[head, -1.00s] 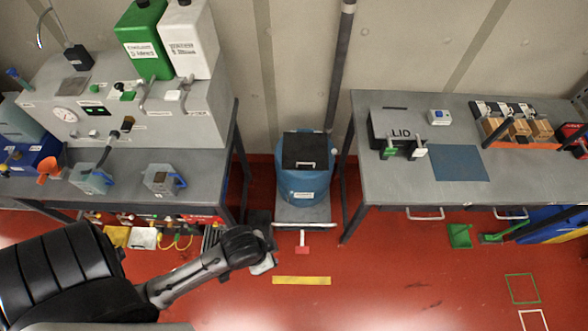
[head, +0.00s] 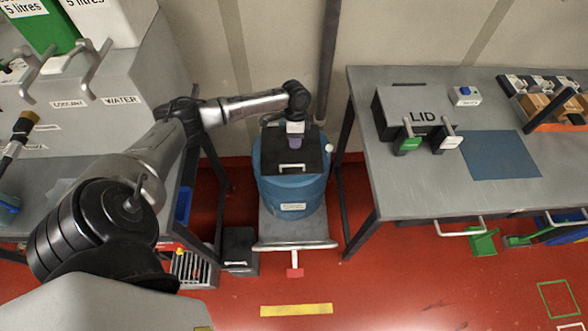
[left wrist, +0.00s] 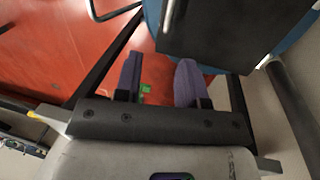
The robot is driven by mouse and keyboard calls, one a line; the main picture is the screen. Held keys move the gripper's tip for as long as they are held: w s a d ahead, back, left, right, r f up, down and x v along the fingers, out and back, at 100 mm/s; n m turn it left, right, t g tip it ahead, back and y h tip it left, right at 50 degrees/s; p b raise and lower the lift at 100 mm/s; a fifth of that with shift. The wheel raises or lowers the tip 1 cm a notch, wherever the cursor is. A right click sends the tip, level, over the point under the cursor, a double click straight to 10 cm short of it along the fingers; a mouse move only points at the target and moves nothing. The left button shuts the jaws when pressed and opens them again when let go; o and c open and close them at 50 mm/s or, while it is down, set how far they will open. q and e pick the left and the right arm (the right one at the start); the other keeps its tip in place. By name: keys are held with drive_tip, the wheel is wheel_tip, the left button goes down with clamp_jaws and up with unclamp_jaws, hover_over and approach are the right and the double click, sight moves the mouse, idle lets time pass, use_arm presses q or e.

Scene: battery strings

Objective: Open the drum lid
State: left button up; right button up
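The blue drum (head: 290,192) stands on a grey wheeled platform (head: 294,244) between the two benches. Its black lid (head: 312,158) looks shut and has a pale bar handle (head: 291,167) near its front edge. My left gripper (head: 295,143) hangs over the lid, behind the handle in the head view. In the left wrist view its purple fingers (left wrist: 158,78) are apart with nothing between them. There the dark lid (left wrist: 230,30) and its handle (left wrist: 168,15) lie beyond the fingertips. Contact with the lid cannot be told. My right gripper is not in view.
A grey bench (head: 360,170) stands close on the right, with a box marked LID (head: 402,100) and a blue mat (head: 487,155). A machine marked WATER (head: 130,65) stands on the left. A dark pipe (head: 328,60) rises behind the drum.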

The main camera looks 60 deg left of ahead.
use_arm(q)
drive_tip(key=a, duration=0.1)
drive_tip(key=b, duration=0.3)
hover_over(294, 161)
drive_tip(key=s+d, duration=0.2)
drive_tip(key=d, duration=0.1)
wheel_tip(294, 161, down, 11)
drive_tip(key=shift+w+f, duration=0.1)
drive_tip(key=shift+w, duration=0.05)
drive_tip(key=shift+d+f, duration=0.1)
drive_tip(key=shift+f, duration=0.95)
drive_tip(key=shift+c, duration=0.2)
drive_tip(key=c, duration=0.6)
clamp_jaws()
